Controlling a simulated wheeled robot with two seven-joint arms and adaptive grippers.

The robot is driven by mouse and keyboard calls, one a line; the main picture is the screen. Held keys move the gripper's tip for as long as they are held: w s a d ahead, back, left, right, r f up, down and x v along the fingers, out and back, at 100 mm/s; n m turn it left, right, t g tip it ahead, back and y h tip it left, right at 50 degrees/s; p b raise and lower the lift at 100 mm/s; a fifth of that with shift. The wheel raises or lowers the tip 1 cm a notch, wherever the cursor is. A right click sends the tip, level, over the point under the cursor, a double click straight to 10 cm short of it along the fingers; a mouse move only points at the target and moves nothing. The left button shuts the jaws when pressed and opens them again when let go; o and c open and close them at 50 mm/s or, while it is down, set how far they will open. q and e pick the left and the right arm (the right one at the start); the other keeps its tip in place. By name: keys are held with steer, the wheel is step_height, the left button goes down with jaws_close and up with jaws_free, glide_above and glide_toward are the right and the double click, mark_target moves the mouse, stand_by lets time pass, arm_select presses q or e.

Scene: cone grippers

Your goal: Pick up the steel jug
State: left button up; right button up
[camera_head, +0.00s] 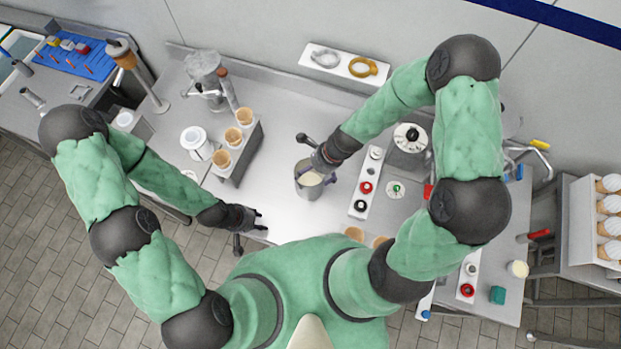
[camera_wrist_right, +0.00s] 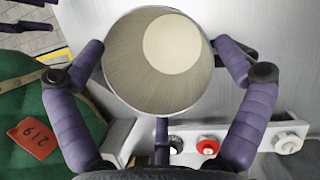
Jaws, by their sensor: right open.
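The steel jug (camera_head: 309,191) stands upright on the counter and holds a pale cream liquid. My right gripper (camera_head: 315,168) is open around the jug; in the wrist view the right gripper (camera_wrist_right: 160,48) has a finger on each side, close to the wall. I cannot tell whether either finger touches it. My left gripper (camera_head: 263,221) is open and empty, low at the left near the counter's front edge.
A white strip with coloured knobs (camera_head: 366,187) lies just right of the jug. A rack with several cones (camera_head: 237,155) stands to the left. The steel counter (camera_head: 275,185) is clear left of the jug.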

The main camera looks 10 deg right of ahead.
steer(key=shift+s, duration=0.1)
steer(key=shift+c, duration=0.3)
steer(key=c, duration=1.4)
steer(key=shift+o, duration=0.2)
steer(key=shift+r, duration=0.1)
